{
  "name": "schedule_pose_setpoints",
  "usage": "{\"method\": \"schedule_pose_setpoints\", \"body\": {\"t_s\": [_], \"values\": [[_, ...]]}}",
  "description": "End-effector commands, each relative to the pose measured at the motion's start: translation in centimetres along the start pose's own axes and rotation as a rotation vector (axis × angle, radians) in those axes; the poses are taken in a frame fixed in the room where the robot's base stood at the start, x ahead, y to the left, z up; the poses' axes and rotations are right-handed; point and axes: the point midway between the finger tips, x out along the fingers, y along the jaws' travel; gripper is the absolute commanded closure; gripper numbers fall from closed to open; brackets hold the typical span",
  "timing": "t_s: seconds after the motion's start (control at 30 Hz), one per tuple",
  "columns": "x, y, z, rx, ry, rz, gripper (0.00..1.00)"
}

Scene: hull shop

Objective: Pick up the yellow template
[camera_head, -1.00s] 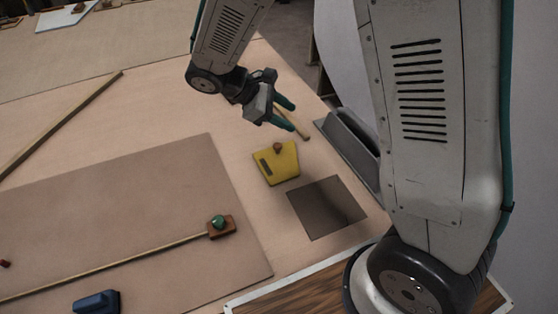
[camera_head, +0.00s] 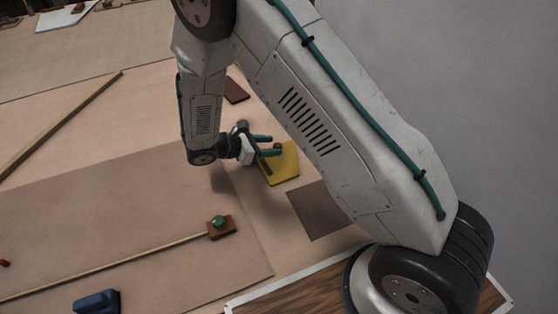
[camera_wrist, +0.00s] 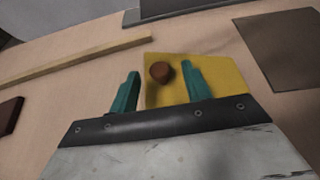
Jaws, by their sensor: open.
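The yellow template (camera_head: 286,171) lies flat on the pale table, left of a dark square plate. A round brown knob (camera_head: 277,146) stands up from it. My gripper (camera_head: 268,145) is low over the template, with its two green fingers pointing right toward the knob. In the wrist view the template (camera_wrist: 222,78) and knob (camera_wrist: 161,72) also show. There my gripper (camera_wrist: 160,88) is open, and the knob appears between the fingertips, a little beyond them. I cannot tell whether either finger touches the knob. Part of the template is hidden behind the fingers.
The dark square plate (camera_head: 318,211) lies right of the template. A wooden strip (camera_wrist: 75,63) and a dark brown block (camera_wrist: 10,115) lie nearby. A brown block with a green knob (camera_head: 219,227) ends a long rod. A wall stands at the right.

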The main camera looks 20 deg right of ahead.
Motion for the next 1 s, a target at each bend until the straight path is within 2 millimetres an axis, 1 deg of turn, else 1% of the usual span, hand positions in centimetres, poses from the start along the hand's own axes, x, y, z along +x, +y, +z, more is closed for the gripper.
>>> {"method": "schedule_pose_setpoints", "body": {"t_s": [0.03, 0.1, 0.2, 0.43, 0.47, 0.5, 0.57, 0.6, 0.87, 1.0], "values": [[1.0, 0.1, -0.1, -0.001, -0.002, -0.005, 0.52], [2.1, 0.1, -0.2, 0.000, -0.001, -0.005, 0.52], [3.1, 0.1, -0.1, 0.000, -0.001, -0.002, 0.52], [3.3, 0.1, -0.1, 0.001, 0.000, -0.001, 0.52], [3.3, 0.1, -0.1, 0.001, 0.000, -0.001, 0.60], [3.3, 0.1, -0.1, 0.001, 0.000, -0.001, 0.71], [3.3, 0.1, -0.1, 0.001, 0.000, -0.001, 0.88], [3.3, 0.1, -0.1, 0.001, 0.000, -0.001, 0.99], [3.3, 0.1, -0.1, 0.001, 0.000, -0.001, 1.00], [3.1, 0.2, 0.2, 0.002, 0.000, 0.000, 1.00]]}}
